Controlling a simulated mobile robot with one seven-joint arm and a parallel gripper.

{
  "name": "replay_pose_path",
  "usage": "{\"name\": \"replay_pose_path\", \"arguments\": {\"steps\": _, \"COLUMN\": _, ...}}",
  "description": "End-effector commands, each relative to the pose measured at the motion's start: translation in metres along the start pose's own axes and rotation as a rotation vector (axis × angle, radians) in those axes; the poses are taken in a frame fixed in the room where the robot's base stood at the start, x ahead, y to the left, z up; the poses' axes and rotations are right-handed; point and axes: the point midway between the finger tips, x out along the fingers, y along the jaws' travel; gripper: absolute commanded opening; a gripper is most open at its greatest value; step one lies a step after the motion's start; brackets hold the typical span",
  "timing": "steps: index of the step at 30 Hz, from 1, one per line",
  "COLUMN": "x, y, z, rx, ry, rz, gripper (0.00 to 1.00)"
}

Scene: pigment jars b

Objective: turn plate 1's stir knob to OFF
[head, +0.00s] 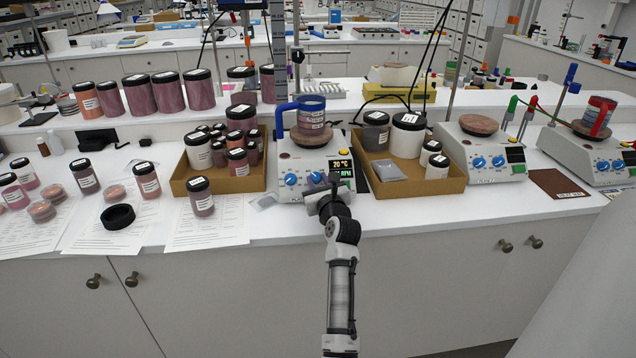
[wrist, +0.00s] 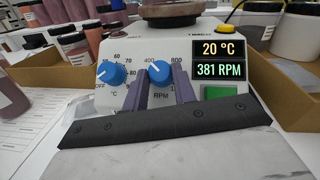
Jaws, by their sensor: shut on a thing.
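The nearest hotplate (head: 300,160) stands between two cardboard trays, its front panel facing me. Its display (wrist: 220,58) reads 20 °C and 381 RPM. The stir knob (wrist: 159,71), blue and above the RPM label, has its white pointer toward the upper left, near 400. The heat knob (wrist: 110,75) is to its left, beside the OFF label. My gripper (wrist: 162,84) has one finger on each side of the stir knob and is shut on it. In the head view my gripper (head: 326,186) is at the panel and partly hides it. The panel's lower part is hidden.
A green button (wrist: 220,92) is right of the stir knob. Two more hotplates stand right.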

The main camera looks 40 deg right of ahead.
Motion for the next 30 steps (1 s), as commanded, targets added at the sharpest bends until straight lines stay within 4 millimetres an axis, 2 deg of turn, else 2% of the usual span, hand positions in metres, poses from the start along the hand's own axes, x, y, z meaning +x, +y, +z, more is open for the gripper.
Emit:
{"name": "replay_pose_path", "arguments": {"steps": 11, "x": 0.001, "y": -0.004, "z": 0.0, "rx": -0.159, "ry": -0.002, "rz": 0.162, "gripper": 0.04}}
{"name": "replay_pose_path", "arguments": {"steps": 30, "x": 0.004, "y": -0.013, "z": 0.006, "rx": -0.591, "ry": 0.0, "rz": 0.586, "gripper": 0.04}}
